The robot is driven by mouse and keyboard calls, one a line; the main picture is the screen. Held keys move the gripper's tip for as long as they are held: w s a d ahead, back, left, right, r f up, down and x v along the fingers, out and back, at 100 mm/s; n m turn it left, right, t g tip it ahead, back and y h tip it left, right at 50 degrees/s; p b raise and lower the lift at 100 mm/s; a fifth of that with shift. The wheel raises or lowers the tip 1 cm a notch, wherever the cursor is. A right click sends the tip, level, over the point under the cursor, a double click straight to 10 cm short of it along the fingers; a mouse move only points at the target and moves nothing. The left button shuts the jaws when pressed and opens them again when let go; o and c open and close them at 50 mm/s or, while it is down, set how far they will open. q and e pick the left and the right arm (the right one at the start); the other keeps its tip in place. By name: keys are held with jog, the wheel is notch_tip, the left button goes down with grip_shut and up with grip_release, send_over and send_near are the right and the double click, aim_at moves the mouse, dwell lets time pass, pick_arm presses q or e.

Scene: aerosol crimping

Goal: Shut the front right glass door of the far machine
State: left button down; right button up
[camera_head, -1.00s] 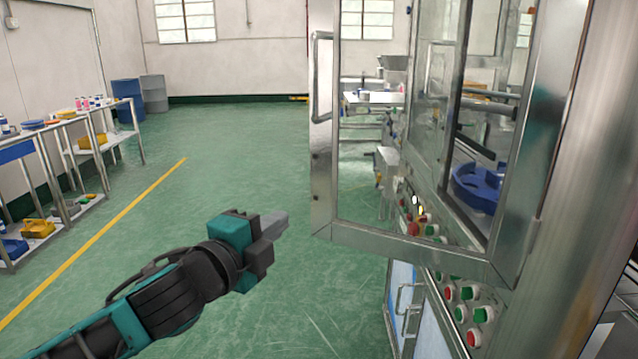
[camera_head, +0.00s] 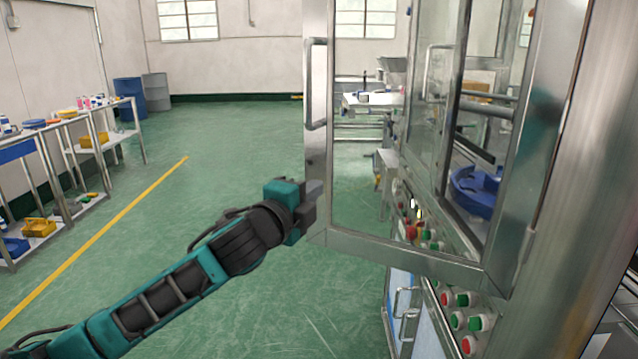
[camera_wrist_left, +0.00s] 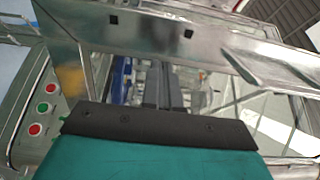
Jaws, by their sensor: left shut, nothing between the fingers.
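The glass door (camera_head: 405,252) with its metal frame stands open from the machine on the right in the head view, hinged at its right edge. Its bar handle (camera_head: 314,85) is on the left upright. My left gripper (camera_head: 318,192) is shut and empty, at the lower left corner of the door frame; I cannot tell whether it touches. My right gripper is not in view.
Red and green buttons (camera_head: 468,318) line the machine front below the door. A blue star wheel (camera_head: 474,190) sits inside the machine. Shelves (camera_head: 92,148) with bottles and yellow bins stand at the left. The green floor (camera_head: 230,140) between is open.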

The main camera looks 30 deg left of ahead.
aim_at(327, 179)
pick_arm(q)
jog(key=shift+w, duration=1.55)
jog(key=shift+a, duration=0.1)
